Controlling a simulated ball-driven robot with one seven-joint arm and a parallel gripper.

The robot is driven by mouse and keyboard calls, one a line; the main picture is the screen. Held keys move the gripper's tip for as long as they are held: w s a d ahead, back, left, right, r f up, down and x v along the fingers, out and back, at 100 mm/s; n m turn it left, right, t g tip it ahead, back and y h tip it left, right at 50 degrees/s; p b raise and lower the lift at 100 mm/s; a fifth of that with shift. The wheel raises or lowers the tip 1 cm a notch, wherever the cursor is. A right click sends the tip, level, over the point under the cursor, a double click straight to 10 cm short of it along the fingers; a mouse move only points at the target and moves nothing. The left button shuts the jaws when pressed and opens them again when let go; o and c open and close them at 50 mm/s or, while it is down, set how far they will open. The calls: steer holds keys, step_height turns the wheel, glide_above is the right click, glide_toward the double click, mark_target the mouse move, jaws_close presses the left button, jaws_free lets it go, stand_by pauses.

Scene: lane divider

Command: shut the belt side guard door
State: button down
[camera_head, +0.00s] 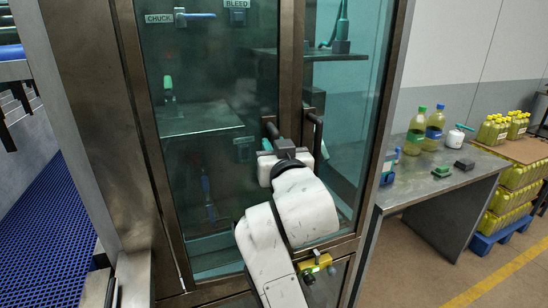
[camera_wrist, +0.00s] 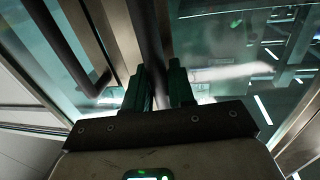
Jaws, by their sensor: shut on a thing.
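The guard has two tall glazed doors in dark metal frames. The left door (camera_head: 208,165), nearer the blue belt, fills the middle of the head view. The right door (camera_head: 345,150) is beside it. Dark bar handles stand near their meeting frames: the left handle (camera_head: 271,130) and the right handle (camera_head: 315,135). My gripper (camera_head: 267,147) is at the left handle. In the wrist view my gripper (camera_wrist: 160,88) has its green fingers on either side of a dark upright bar (camera_wrist: 150,45), shut on it. My wrist hides the lower handle; any gap between the doors is unclear.
A blue belt (camera_head: 45,235) lies at far left. A grey table (camera_head: 440,178) with bottles stands at right, before stacked yellow-green bottles (camera_head: 510,185). A yellow latch-like box (camera_head: 315,264) sits on the lower frame, close to my arm. Floor is clear at lower right.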

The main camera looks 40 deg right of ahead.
steer(key=shift+x, duration=1.35)
steer(key=shift+r, duration=0.1)
steer(key=c, duration=1.1)
jaws_free()
steer(key=shift+d, duration=0.1)
steer(key=b+v, duration=0.2)
steer(key=v, duration=0.8)
steer(key=shift+s, duration=0.35)
